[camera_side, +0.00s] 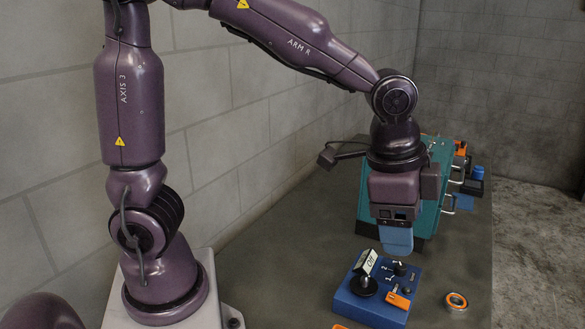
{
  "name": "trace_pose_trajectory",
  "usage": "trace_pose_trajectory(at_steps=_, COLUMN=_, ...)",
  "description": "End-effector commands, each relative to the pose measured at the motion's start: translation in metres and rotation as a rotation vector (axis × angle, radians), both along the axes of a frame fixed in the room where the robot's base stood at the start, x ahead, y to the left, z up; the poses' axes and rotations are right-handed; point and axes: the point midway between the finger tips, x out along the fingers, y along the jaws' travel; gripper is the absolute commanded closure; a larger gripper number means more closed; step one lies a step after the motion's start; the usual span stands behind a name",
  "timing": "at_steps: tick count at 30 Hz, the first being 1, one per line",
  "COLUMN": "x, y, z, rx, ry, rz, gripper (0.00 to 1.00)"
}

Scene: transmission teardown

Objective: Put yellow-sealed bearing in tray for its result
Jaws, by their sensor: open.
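A small ring-shaped bearing (456,301) with an orange-yellow ring lies on the bench at the lower right. A blue test block (366,309) stands to its left, with a tilted white lettered plate, black knobs, an orange lever and the marks 1 and 2. My gripper (396,249) points down above the back of this block, up and to the left of the bearing. It is open, and no part shows in it. Its blue fingers overlap in this view, so the gap is hidden. I cannot make out which thing is a result tray.
A teal case (432,200) with metal handles stands behind my gripper. Orange (460,148) and blue (477,173) items sit beyond it. An orange edge (341,326) shows at the bottom of the picture. The grey bench (465,250) is clear around the bearing; a block wall runs behind.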

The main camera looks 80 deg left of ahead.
Motion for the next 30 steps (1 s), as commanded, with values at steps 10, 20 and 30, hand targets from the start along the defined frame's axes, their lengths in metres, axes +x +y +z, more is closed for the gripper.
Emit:
trace_pose_trajectory(at_steps=10, x=-0.097, y=0.083, z=0.057, rx=-0.16, ry=-0.185, rz=0.55, gripper=0.35)
trace_pose_trajectory(at_steps=20, x=-0.129, y=0.098, z=0.057, rx=-0.221, ry=-0.236, rz=0.717, gripper=0.35)
trace_pose_trajectory(at_steps=30, x=-0.128, y=0.097, z=0.058, rx=-0.221, ry=-0.236, rz=0.714, gripper=0.35)
